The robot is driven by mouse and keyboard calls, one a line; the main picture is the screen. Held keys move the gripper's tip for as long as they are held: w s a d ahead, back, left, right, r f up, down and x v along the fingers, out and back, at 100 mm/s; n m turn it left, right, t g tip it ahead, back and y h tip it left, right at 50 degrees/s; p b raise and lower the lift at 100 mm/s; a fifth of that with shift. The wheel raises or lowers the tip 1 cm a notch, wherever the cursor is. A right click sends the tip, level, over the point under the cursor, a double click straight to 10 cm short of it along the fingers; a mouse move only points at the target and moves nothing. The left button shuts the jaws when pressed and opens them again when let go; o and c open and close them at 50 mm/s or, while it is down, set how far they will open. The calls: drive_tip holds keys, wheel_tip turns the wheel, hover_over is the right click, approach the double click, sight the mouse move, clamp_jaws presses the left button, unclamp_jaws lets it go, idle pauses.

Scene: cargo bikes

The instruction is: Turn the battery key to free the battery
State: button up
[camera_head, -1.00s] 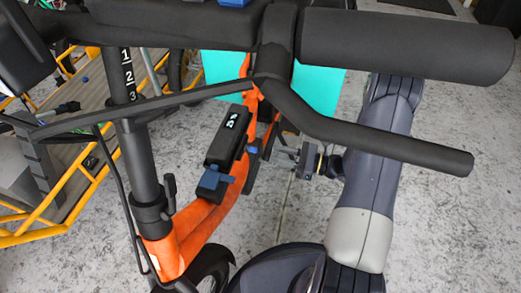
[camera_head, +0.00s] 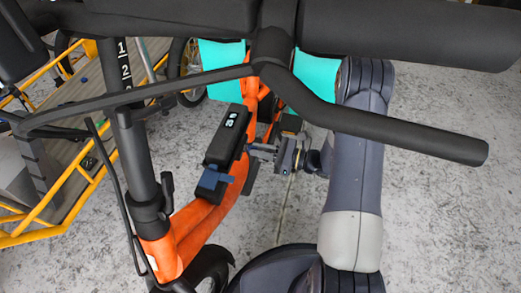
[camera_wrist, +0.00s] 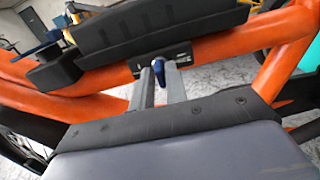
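The black battery (camera_head: 227,137) sits on the orange bike frame (camera_head: 207,212), with a small display on its top. A blue part (camera_head: 214,179) shows at its lower end. In the wrist view the battery (camera_wrist: 150,27) lies across the top, above an orange tube. The small blue key (camera_wrist: 158,68) sticks out toward me from a dark lock plate below the battery. My gripper (camera_wrist: 160,76) has its two grey fingers apart, one on each side of the key. Contact with the key cannot be made out. In the head view my gripper (camera_head: 262,151) is beside the battery's right side.
Black handlebar tubes (camera_head: 375,132) cross above my arm. A yellow-railed cargo platform (camera_head: 60,190) is at the left. Turquoise panels (camera_head: 222,68) are behind. Concrete floor is open at the right.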

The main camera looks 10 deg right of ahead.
clamp_jaws()
drive_tip(key=shift+m, duration=0.3)
drive_tip(key=m+p, duration=0.7)
drive_tip(key=m, duration=1)
drive_tip(key=shift+w+f+p, duration=0.1)
drive_tip(key=shift+f+p, duration=0.05)
drive_tip(key=shift+p, duration=0.25)
drive_tip(key=shift+m, duration=0.3)
drive_tip(key=shift+o, duration=1.8)
unclamp_jaws()
drive_tip(key=shift+d, duration=0.1)
